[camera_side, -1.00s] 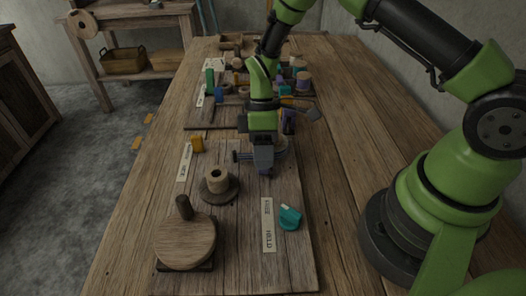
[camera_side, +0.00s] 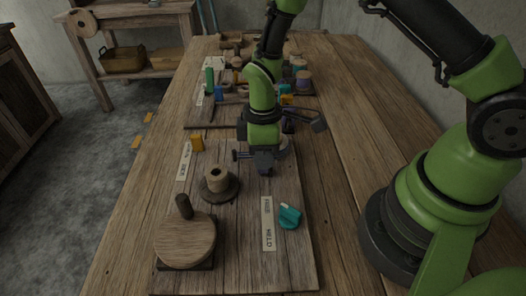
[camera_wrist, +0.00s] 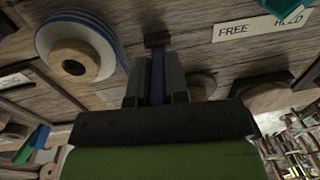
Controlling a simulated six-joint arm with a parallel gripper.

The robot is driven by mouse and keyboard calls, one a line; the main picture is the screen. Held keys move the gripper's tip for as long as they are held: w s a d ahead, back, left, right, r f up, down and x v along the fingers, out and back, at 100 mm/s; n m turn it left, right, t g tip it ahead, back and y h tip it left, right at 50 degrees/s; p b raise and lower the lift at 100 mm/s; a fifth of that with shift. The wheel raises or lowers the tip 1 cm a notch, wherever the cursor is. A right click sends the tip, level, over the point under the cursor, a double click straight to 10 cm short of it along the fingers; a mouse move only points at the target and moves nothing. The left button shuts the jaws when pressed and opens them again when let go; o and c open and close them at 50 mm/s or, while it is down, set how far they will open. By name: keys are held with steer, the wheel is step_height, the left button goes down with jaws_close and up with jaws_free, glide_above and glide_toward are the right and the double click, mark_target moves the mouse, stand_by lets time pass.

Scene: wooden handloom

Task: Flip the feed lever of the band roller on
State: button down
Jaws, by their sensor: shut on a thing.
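The feed lever (camera_wrist: 158,80) shows in the wrist view as a slim dark purple bar with a dark block at its far end. My gripper (camera_wrist: 157,78) has one finger on each side of it and is shut on it. In the side view my gripper (camera_side: 264,166) is low over the board, and its body hides most of the lever. The band roller (camera_wrist: 80,48), a pale roll with blue edges and a wooden hub, is left of the fingers in the wrist view. It shows partly behind my gripper in the side view (camera_side: 283,144).
A teal knob (camera_side: 289,216) stands beside a FREE/HELD label (camera_side: 268,223). Several small parts crowd the board behind.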

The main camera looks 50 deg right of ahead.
stand_by(0.4)
steer(key=c, duration=1.1)
jaws_free()
step_height(320, 180, up, 10)
steer(key=shift+w+d, duration=0.15)
